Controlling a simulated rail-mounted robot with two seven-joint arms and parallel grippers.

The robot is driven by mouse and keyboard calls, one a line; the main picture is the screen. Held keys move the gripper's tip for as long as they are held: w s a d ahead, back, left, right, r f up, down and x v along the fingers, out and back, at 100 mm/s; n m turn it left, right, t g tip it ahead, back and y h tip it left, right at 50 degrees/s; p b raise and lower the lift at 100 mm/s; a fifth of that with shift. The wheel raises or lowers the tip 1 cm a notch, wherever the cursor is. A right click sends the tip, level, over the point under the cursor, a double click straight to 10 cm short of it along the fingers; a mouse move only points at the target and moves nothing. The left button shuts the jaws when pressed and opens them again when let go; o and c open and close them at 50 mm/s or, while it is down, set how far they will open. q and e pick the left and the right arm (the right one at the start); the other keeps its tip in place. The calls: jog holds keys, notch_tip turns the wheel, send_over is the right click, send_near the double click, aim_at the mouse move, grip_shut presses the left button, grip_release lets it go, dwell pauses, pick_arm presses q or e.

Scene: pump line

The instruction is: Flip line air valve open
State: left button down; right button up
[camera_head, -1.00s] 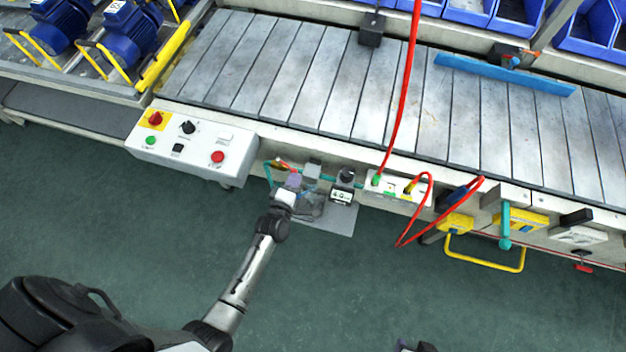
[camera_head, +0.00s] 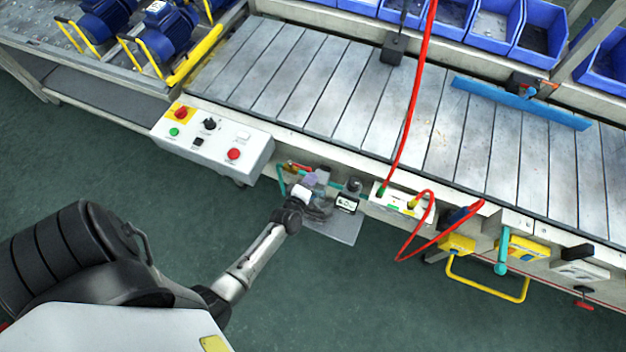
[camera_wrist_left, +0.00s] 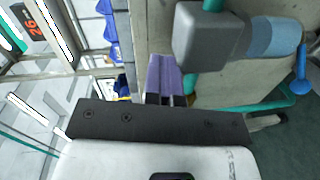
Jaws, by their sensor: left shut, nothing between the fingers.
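The line air valve appears to be the small red-orange lever (camera_head: 298,167) on the teal air pipe (camera_head: 282,180), below the conveyor edge. My left gripper (camera_head: 312,180) is just right of the lever and partly covers the fittings there. I cannot tell whether it touches the lever. In the left wrist view its purple fingers (camera_wrist_left: 165,76) are together with nothing between them. A grey block (camera_wrist_left: 208,38) with a blue bowl (camera_wrist_left: 274,38) is close to the right of the fingers. The lever is not clear in this view. My right gripper is not in view.
A white control box (camera_head: 215,143) is left of the valve. A black-topped unit (camera_head: 349,195) and a socket block (camera_head: 402,200) with a looping red hose (camera_head: 419,90) are to the right. The slatted conveyor (camera_head: 330,90) is behind.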

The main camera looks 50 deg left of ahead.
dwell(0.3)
pick_arm(q)
jog(key=p+v, duration=0.1)
jog(key=v, duration=1.2)
jog(key=shift+s+d+p, duration=0.2)
jog(key=shift+s+p, duration=0.1)
jog(key=shift+s, duration=0.1)
jog(key=shift+w, duration=0.1)
